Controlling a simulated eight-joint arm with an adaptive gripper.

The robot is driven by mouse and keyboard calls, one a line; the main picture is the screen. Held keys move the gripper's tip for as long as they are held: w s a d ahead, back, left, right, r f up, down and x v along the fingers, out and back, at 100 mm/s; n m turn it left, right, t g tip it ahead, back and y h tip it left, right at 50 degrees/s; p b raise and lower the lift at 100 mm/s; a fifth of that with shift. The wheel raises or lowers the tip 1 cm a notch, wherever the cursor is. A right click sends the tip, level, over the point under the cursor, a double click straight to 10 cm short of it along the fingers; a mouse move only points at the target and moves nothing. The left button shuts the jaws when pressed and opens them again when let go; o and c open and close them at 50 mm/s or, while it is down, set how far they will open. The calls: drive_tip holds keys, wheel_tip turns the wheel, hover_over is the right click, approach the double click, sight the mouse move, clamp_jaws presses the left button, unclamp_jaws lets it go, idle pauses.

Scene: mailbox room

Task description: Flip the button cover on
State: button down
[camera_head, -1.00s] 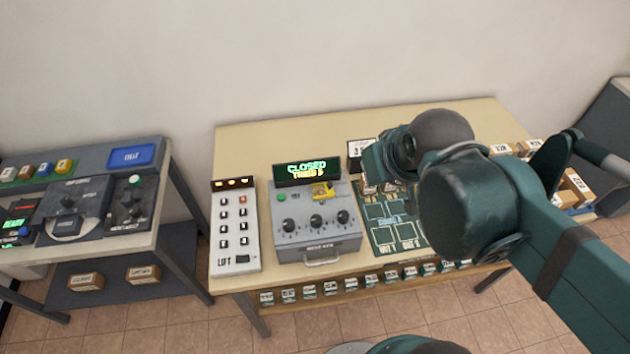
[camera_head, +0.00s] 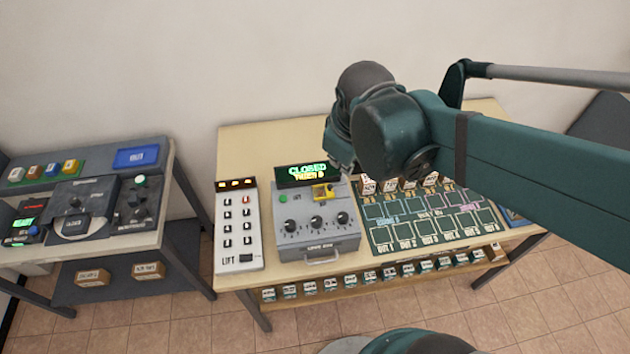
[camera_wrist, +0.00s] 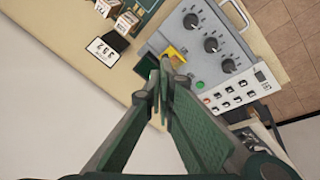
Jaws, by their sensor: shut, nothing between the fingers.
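The yellow button cover (camera_head: 323,192) sits on the upper right of the sloped grey control box (camera_head: 316,252), below its green-lit display (camera_head: 307,172). I cannot tell whether the cover is up or down. In the wrist view the yellow cover (camera_wrist: 174,51) is just beyond my fingertips and partly hidden by them. My gripper (camera_wrist: 161,72) is shut and empty, pointing at the box. In the head view my gripper (camera_head: 341,158) is just above and right of the cover. I cannot tell whether it touches the cover.
Three black knobs and a green button (camera_head: 283,198) share the box's face. A white lift panel (camera_head: 239,252) stands left of it. A green sorting mat (camera_head: 381,239) with small boxes (camera_head: 390,184) lies right. Another bench (camera_head: 20,256) stands farther left.

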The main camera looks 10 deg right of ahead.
drive_tip(key=w+a+f+n+g+h+p, duration=0.1)
drive_tip(key=w+a+f+n+p, duration=0.1)
drive_tip(key=a+n, duration=0.3)
drive_tip(key=w+a+f+n+g+h+p, duration=0.1)
drive_tip(key=w+a+f+n+g+p, duration=0.1)
drive_tip(key=a+n, duration=0.4)
drive_tip(key=shift+w+a+f+h+p, duration=0.35)
drive_tip(key=shift+w+a+p, duration=0.25)
drive_tip(key=shift+p, duration=0.55)
drive_tip(key=shift+f, duration=0.1)
approach(320, 192)
drive_tip(key=shift+w+a+f, duration=0.1)
drive_tip(key=shift+a+f, duration=0.6)
drive_tip(key=shift+f, duration=0.2)
drive_tip(key=shift+w+a+f, duration=0.1)
drive_tip(key=shift+a+f, duration=0.6)
drive_tip(key=shift+f, duration=0.25)
drive_tip(key=shift+d+f, duration=0.2)
drive_tip(key=shift+f, duration=0.1)
drive_tip(key=shift+w+d+f+p, duration=0.1)
drive_tip(key=shift+d+f+p, duration=0.1)
drive_tip(key=shift+d, duration=0.65)
drive_tip(key=shift+w+d+f+p, duration=0.15)
drive_tip(key=shift+d+f, duration=0.1)
drive_tip(key=shift+d, duration=0.65)
drive_tip(key=shift+d, duration=0.15)
